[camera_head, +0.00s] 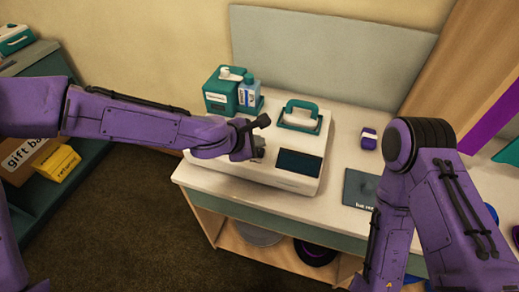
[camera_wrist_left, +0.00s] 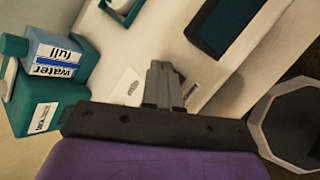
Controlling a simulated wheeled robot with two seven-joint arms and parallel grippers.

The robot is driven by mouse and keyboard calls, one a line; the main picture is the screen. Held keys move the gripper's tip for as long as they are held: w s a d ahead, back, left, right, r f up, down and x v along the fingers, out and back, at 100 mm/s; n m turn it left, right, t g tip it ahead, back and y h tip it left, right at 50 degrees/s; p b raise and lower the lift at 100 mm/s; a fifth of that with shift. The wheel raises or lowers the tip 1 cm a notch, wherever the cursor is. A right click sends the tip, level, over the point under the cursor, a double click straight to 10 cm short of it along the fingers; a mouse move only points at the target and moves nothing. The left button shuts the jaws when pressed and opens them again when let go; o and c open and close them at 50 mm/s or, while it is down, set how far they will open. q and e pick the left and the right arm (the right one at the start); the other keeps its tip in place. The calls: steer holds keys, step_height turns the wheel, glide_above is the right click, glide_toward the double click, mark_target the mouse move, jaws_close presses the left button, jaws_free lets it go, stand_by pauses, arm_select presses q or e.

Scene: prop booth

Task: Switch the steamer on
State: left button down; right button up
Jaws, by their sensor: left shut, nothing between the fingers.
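The steamer, a white unit (camera_head: 313,143) with a teal handle on top and a dark panel, stands on the white counter; part of it shows in the left wrist view (camera_wrist_left: 165,35). My left gripper (camera_head: 258,147) is over the steamer's left part, beside the dark panel. In the left wrist view its fingers (camera_wrist_left: 164,82) are shut and empty, over the white surface near a small pale label. I cannot tell whether the fingertips touch it. No switch is clearly visible; the gripper may cover it. My right arm enters from the right, with its gripper out of view.
A teal box (camera_head: 220,92) and a water bottle (camera_head: 249,92) stand behind my left gripper. A small purple-and-white item (camera_head: 368,138) and a dark mat (camera_head: 360,189) lie right of the steamer. A grey panel (camera_head: 330,55) stands behind the counter (camera_head: 345,115).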

arm_select(q)
steer(key=shift+f, duration=0.1)
stand_by(0.7)
steer(key=shift+f, duration=0.35)
steer(key=shift+f+b, duration=0.4)
steer(key=shift+b, duration=0.15)
stand_by(0.4)
stand_by(0.3)
steer(key=shift+r+p, duration=0.85)
steer(key=shift+p, duration=0.1)
step_height(320, 180, up, 5)
steer(key=p, duration=0.5)
steer(key=shift+r, duration=0.1)
